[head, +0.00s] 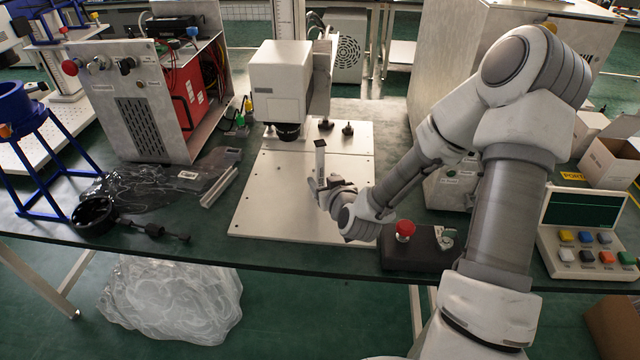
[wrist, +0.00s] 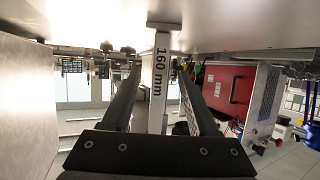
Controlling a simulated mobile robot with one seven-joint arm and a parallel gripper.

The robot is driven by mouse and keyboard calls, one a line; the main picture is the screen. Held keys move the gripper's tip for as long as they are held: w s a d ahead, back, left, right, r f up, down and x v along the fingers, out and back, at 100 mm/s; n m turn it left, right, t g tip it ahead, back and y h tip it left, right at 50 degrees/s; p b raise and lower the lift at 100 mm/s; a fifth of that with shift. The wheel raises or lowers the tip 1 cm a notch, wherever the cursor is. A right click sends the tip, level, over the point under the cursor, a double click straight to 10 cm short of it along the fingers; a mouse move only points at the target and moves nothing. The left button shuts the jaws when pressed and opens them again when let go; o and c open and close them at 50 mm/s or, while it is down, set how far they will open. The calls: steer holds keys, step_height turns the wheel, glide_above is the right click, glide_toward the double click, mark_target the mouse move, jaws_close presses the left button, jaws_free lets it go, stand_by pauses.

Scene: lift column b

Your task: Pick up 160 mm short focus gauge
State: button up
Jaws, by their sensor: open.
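The 160 mm short focus gauge (head: 320,158) is a slim pale bar with a dark top end, close to upright over the white base plate (head: 265,212) in the head view. In the wrist view the gauge (wrist: 159,85) shows its "160 mm" print and lies between my two dark fingers. My gripper (head: 324,183) is open around it, with visible gaps on both sides in the wrist view (wrist: 160,72). The gauge's lower end is hidden behind my gripper in the head view.
The white laser head (head: 280,80) hangs behind and left of the gauge. A controller cabinet with a red unit (head: 190,100) stands at left. A red-button box (head: 405,232) sits right of my gripper. The plate's front left is clear.

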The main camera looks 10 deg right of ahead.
mark_target(317, 170)
steer(key=shift+r+b+x, duration=0.2)
steer(key=shift+x, duration=1.55)
steer(key=shift+r+b+x, duration=0.15)
steer(key=shift+x, duration=1.65)
steer(key=shift+w, duration=0.15)
jaws_close()
